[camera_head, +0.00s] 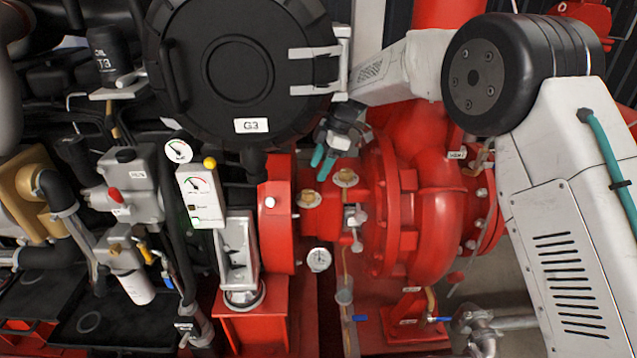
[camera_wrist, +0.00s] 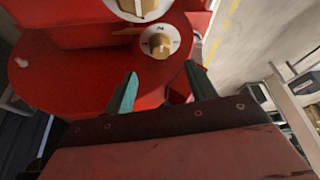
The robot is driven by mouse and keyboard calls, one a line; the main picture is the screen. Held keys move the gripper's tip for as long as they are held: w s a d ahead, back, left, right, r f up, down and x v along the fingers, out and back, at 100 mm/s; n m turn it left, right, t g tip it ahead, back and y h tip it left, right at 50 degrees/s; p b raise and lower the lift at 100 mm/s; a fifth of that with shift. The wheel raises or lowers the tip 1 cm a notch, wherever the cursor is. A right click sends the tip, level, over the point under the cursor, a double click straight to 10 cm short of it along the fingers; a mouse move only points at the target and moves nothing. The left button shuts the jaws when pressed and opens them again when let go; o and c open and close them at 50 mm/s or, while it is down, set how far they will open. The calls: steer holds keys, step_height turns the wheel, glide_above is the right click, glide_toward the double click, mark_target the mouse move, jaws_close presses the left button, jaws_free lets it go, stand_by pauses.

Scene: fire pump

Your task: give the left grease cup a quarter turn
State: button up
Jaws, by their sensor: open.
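The left grease cup (camera_head: 309,199) is a small brass cap on top of the red pump housing. A second brass grease cup (camera_head: 345,178) on a pale disc sits to its right. My gripper (camera_head: 320,168) hangs above and near both cups, its two teal fingers apart and empty. In the wrist view, a brass cup on a white marked disc (camera_wrist: 160,43) lies ahead of the open fingers, roughly between their lines. Another brass cup (camera_wrist: 140,8) on a white disc is cut by the top edge. I cannot tell which wrist-view cup is the left one.
A large round black cover (camera_head: 238,62) marked G3 stands up and left of the gripper. A gauge panel (camera_head: 202,200) stands left, and a small round gauge (camera_head: 319,260) sits below the cups. The red pump casing (camera_head: 430,230) bulges to the right.

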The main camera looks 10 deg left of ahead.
mark_target(309, 191)
steer(key=x, duration=0.7)
steer(key=shift+f, duration=0.2)
steer(key=c, duration=1)
steer(key=shift+d, duration=0.3)
steer(key=shift+a, duration=0.2)
